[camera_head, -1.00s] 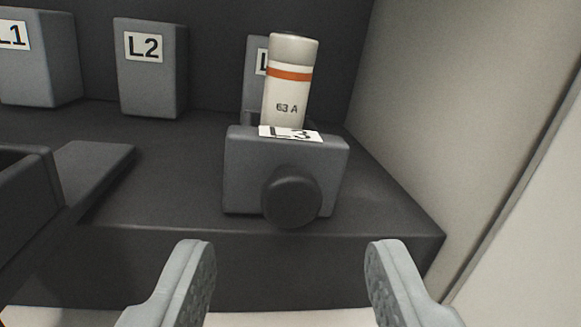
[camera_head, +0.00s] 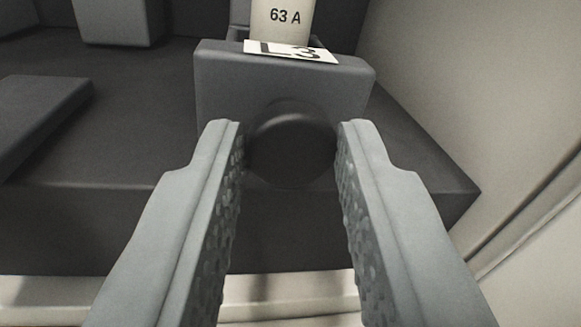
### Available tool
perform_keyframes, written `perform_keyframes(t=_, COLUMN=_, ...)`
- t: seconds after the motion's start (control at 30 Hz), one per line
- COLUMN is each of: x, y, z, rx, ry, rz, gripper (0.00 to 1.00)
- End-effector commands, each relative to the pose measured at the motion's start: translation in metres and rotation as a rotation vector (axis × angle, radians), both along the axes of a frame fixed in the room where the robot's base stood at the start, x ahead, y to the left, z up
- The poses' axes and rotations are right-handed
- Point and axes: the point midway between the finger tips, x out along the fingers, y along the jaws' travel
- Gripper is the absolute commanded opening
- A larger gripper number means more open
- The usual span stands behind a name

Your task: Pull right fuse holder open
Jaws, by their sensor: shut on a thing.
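The right fuse holder (camera_head: 220,90) is a grey block with an L3 label on its top edge. A round black knob (camera_head: 290,145) sticks out from its front. A white fuse (camera_head: 284,18) marked 63 A stands upright in the holder; its top is cut off by the frame edge. My gripper (camera_head: 290,150) is shut on the knob, with one finger at its left side and one at its right. The lower front of the holder is partly hidden behind the fingers.
The dark base block (camera_head: 130,150) lies under the holder, with its front edge below. A pale wall (camera_head: 480,90) stands close on the right. Another grey block (camera_head: 118,22) is at the upper left, and a flat grey piece (camera_head: 40,115) lies at the left.

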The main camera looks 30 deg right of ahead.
Motion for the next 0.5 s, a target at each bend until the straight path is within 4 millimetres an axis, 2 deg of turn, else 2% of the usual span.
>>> perform_keyframes(t=0.17, x=-0.007, y=0.002, z=0.001, rx=0.0, ry=0.0, rz=0.0, gripper=0.0)
perform_keyframes(t=0.5, x=-0.067, y=0.019, z=0.001, rx=0.0, ry=0.0, rz=0.0, gripper=0.0)
